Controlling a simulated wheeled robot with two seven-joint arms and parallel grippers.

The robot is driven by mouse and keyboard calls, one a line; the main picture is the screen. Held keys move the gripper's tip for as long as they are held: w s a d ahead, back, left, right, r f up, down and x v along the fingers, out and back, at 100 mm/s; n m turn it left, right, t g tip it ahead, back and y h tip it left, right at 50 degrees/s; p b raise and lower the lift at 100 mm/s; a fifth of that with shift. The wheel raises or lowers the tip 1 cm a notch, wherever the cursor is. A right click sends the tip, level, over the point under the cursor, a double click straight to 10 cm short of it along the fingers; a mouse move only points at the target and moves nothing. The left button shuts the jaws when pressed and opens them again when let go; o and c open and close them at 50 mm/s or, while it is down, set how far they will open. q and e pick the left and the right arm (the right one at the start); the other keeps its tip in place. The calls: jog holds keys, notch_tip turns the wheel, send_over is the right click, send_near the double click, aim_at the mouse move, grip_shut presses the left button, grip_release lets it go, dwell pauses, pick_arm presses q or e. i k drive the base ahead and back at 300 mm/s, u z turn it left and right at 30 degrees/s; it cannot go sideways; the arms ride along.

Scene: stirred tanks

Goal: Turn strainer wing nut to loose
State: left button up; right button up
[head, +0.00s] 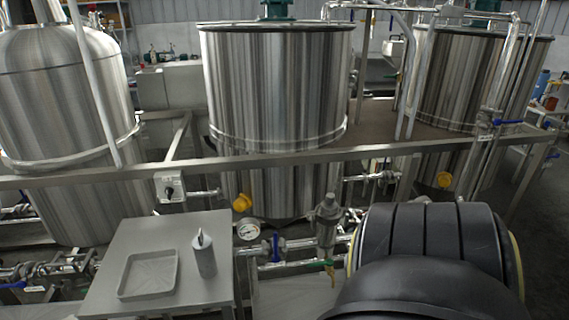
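A grey metal fitting with a capped top, which looks like the strainer (327,222), stands upright in the pipework below the middle tank, right of centre. A small knob shows at its top, but it is too small to tell whether it is the wing nut or how it is turned. My large black arm link fills the lower right, close to the right of the strainer, and hides the pipework behind it. Neither of my grippers shows in the head view.
A grey table (213,240) at lower left holds a shallow tray (149,253) and a grey cylinder (204,255). A horizontal metal rail (260,160) crosses in front of the tanks. A gauge (248,231), blue-handled valve (276,247) and green-handled valve (322,263) sit near the strainer.

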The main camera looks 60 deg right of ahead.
aim_at(312, 219)
jog(key=z, duration=0.65)
jog(key=i, duration=0.9)
jog(key=z, duration=1.05)
jog(key=i, duration=0.2)
jog(key=z, duration=0.25)
